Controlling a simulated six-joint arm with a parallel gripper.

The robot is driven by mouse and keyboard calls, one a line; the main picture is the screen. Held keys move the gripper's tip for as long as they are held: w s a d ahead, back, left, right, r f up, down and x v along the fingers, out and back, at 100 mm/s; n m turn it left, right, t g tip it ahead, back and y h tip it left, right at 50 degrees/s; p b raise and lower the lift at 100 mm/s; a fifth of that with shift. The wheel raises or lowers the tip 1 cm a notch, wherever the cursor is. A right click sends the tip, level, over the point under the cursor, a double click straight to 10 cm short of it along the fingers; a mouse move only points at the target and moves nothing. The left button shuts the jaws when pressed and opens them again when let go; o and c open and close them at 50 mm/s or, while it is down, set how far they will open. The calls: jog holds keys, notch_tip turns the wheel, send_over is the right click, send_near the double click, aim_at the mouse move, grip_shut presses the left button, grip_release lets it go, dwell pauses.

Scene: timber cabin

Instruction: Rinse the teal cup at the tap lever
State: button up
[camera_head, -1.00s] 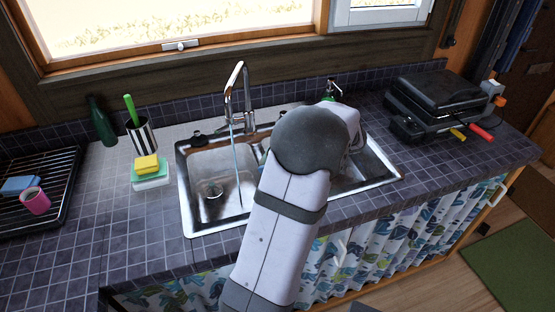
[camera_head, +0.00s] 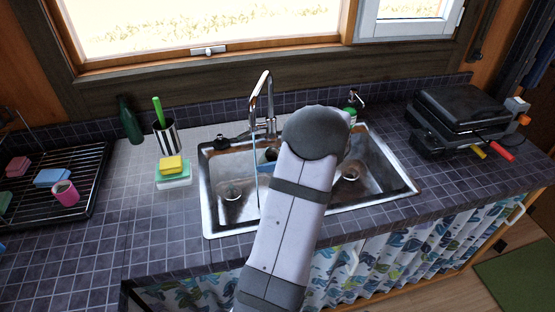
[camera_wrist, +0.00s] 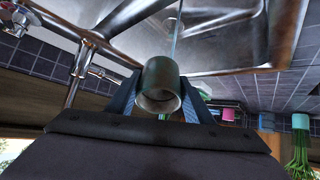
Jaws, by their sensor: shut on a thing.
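My gripper (camera_wrist: 160,103) has blue fingers shut on the cup (camera_wrist: 160,85), a dull grey-green in this light, its round opening facing the wrist camera. In the head view my arm hides the cup; a bit of blue at the gripper (camera_head: 269,154) shows left of my arm, over the sink. The chrome tap (camera_head: 262,95) stands behind the sink and also shows in the wrist view (camera_wrist: 80,70). A thin water stream (camera_head: 257,175) falls into the left basin. In the wrist view the stream passes behind the cup; I cannot tell whether it touches it. The lever is unclear.
The steel double sink (camera_head: 226,226) is under my arm. A yellow sponge (camera_head: 171,164), striped pot (camera_head: 168,138) and green bottle (camera_head: 130,120) stand left. A drying rack (camera_head: 80,205) holds a pink cup (camera_head: 66,194). A black grill (camera_head: 455,122) and soap bottle (camera_head: 350,112) are right.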

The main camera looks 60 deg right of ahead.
aim_at(264, 156)
jog(key=shift+w+d+f+b, duration=0.1)
jog(key=shift+w+f+b, duration=0.25)
jog(key=shift+w+b, duration=0.45)
jog(key=shift+w+d+b, duration=0.2)
jog(key=shift+w+b, duration=0.65)
jog(key=shift+w, duration=0.25)
jog(key=shift+s+d+b, duration=0.2)
jog(key=shift+b, duration=0.2)
jog(key=shift+s+d+b, duration=0.2)
jog(key=shift+s+b, duration=0.05)
jog(key=shift+b, duration=0.05)
